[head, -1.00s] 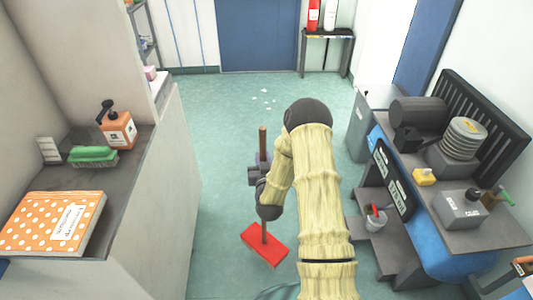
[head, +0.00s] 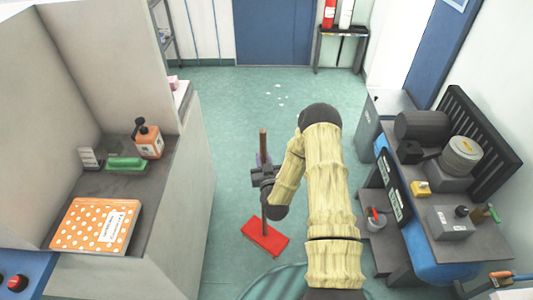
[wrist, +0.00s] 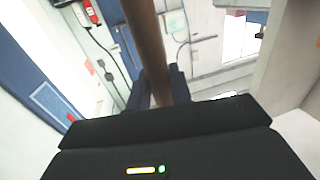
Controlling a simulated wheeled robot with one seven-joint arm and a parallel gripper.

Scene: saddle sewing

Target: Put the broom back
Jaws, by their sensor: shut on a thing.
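The broom has a brown wooden handle and a red head (head: 265,239), and stands nearly upright in front of me in the head view. My gripper (head: 262,177) is shut around the handle, partway up. The red head is low, close to the floor; I cannot tell if it touches. In the wrist view the brown handle (wrist: 147,50) runs between the dark fingers of my gripper (wrist: 162,92). A purple thing shows partly behind the handle just above my gripper.
A grey counter (head: 75,185) with a polka-dot box (head: 97,226) is at left. A workbench (head: 480,238) with machines and a blue tank stands at right. White scraps (head: 279,92) lie on the floor ahead. Green floor (head: 225,120) between is clear.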

